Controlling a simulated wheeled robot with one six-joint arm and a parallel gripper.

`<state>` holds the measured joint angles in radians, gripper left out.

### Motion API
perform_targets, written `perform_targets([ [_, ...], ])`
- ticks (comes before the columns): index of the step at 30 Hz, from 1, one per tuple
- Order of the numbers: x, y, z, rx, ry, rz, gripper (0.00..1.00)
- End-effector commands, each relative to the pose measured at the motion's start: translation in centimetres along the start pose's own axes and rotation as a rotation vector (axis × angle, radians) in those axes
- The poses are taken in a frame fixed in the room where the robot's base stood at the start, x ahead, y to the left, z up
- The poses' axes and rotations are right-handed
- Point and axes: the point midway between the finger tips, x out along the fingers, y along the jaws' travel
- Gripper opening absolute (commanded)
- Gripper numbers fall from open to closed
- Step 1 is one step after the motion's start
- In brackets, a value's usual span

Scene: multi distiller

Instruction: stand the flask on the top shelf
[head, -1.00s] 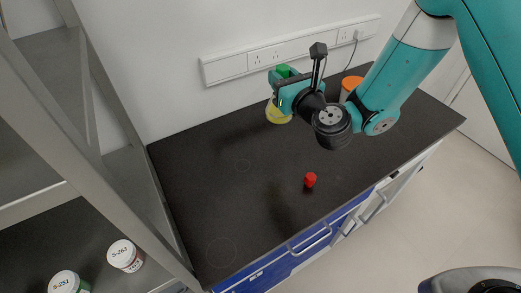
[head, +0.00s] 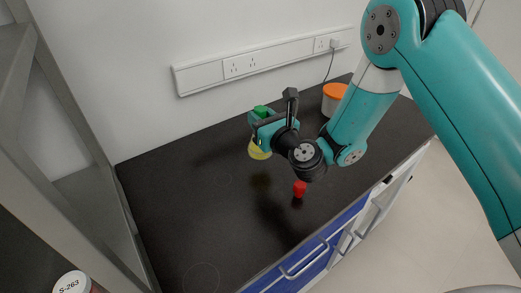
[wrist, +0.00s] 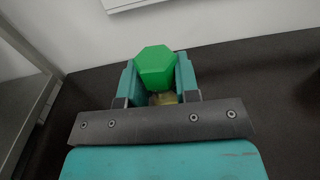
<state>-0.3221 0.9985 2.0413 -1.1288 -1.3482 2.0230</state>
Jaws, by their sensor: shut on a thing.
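The flask (head: 258,151) holds yellow liquid and has a green hexagonal stopper (wrist: 156,67). My gripper (head: 265,125) is shut on the flask just below the stopper and holds it upright above the black bench. In the wrist view the stopper sits between my two fingers (wrist: 157,85), and the flask's body is mostly hidden below. The metal shelf unit (head: 62,130) stands at the left. Which of its boards is the top shelf cannot be told from these views.
A small red object (head: 299,188) stands on the black bench (head: 160,215) below my arm. An orange-lidded tub (head: 334,97) stands at the back right. A white jar marked S-263 (head: 74,284) sits on a lower shelf. The bench's left part is clear.

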Motion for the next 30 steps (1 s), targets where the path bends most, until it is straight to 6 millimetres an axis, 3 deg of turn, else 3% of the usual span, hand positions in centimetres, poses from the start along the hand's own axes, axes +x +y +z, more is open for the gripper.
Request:
perform_targets([
  [1,0.0,0.0,-1.0,0.001,-0.001,-0.001,0.00],
  [8,0.0,0.0,-2.0,0.000,-0.001,-0.001,0.00],
  [15,0.0,0.0,-5.5,0.001,-0.001,-0.001,0.00],
  [28,0.0,0.0,-5.9,0.000,-0.001,0.000,0.00],
  [29,0.0,0.0,-5.9,0.000,-0.001,0.000,0.32],
  [30,0.0,0.0,-5.8,0.000,-0.001,0.000,0.41],
])
